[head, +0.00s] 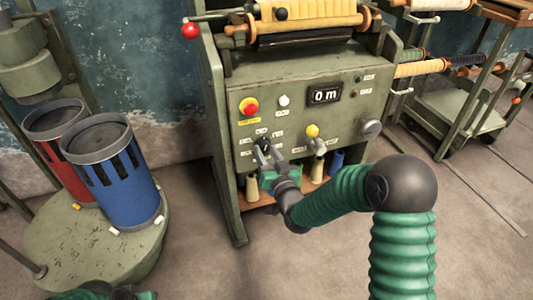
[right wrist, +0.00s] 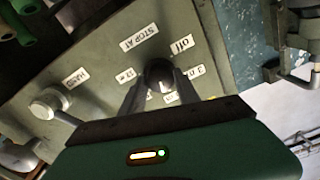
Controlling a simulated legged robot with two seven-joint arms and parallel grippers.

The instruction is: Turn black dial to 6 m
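The black dial (head: 263,144) sits low on the left of the machine's green front panel, with small white labels around it. My right gripper (head: 270,157) is at the dial. In the right wrist view the dial (right wrist: 160,73) lies between the two fingertips, which appear to touch its sides. I cannot tell where the dial points. The display (head: 324,95) reads "0 m". Only part of my left arm shows at the bottom left; its fingers are unclear.
Blue (head: 120,180) and red (head: 62,139) cans stand on a round base at left. The floor in front is clear.

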